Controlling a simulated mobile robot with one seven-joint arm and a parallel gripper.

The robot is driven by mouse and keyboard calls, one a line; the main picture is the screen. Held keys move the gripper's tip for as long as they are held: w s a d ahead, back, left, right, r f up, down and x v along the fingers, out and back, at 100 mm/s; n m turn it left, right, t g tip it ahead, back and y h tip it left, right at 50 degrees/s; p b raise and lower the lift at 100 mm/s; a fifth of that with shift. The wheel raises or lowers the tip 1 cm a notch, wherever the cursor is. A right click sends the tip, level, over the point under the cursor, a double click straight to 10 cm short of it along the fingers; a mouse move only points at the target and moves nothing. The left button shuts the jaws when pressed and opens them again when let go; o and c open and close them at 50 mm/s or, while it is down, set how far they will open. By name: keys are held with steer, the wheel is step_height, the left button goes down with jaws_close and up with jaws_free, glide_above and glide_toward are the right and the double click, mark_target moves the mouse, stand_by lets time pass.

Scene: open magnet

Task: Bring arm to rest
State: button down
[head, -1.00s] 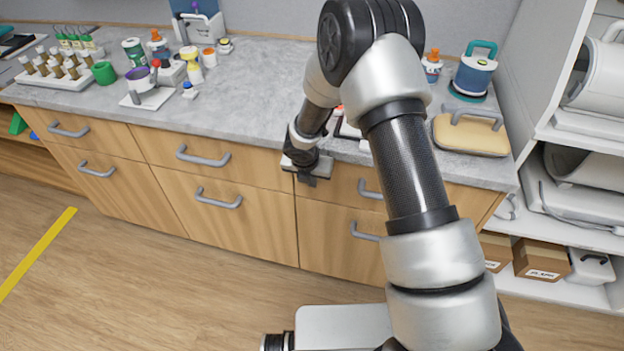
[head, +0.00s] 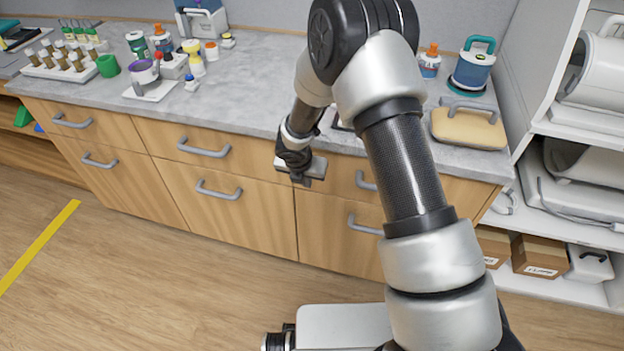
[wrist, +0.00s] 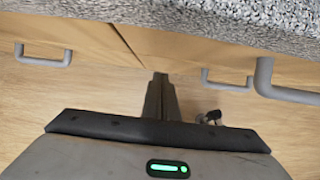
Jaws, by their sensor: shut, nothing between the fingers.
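My gripper (head: 302,180) hangs in front of the drawer fronts, just below the front edge of the grey counter (head: 250,95). In the wrist view its two fingers (wrist: 160,92) lie together, with nothing between them. My arm reaches up and forward through the middle of the head view and bends down to the gripper. The arm hides part of the counter and the drawers behind it.
Wooden drawers with grey handles (head: 203,148) stand close behind the gripper. White shelves (head: 575,135) stand at the right. The wooden floor in front is clear.

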steer(key=p+v, duration=0.2)
steer(key=v, duration=0.8)
steer(key=s+d+r+m+h+p, duration=0.1)
steer(key=s+d+r+m, duration=0.1)
steer(key=d+r+m, duration=0.45)
steer(key=s+d+r+m+p, duration=0.2)
steer(key=r+m, duration=0.1)
steer(key=r, duration=0.7)
steer(key=s+d+r+m+h+p, duration=0.1)
steer(key=s+d+r+m, duration=0.1)
steer(key=d+r+m, duration=0.45)
steer(key=s+r+m+t+y+p, duration=0.1)
steer(key=s+r+m+y+p, duration=0.2)
steer(key=s+r+m, duration=1.3)
steer(key=s+p, duration=0.2)
steer(key=s, duration=0.2)
steer(key=shift+d+m, duration=0.3)
steer(key=shift+m, duration=0.1)
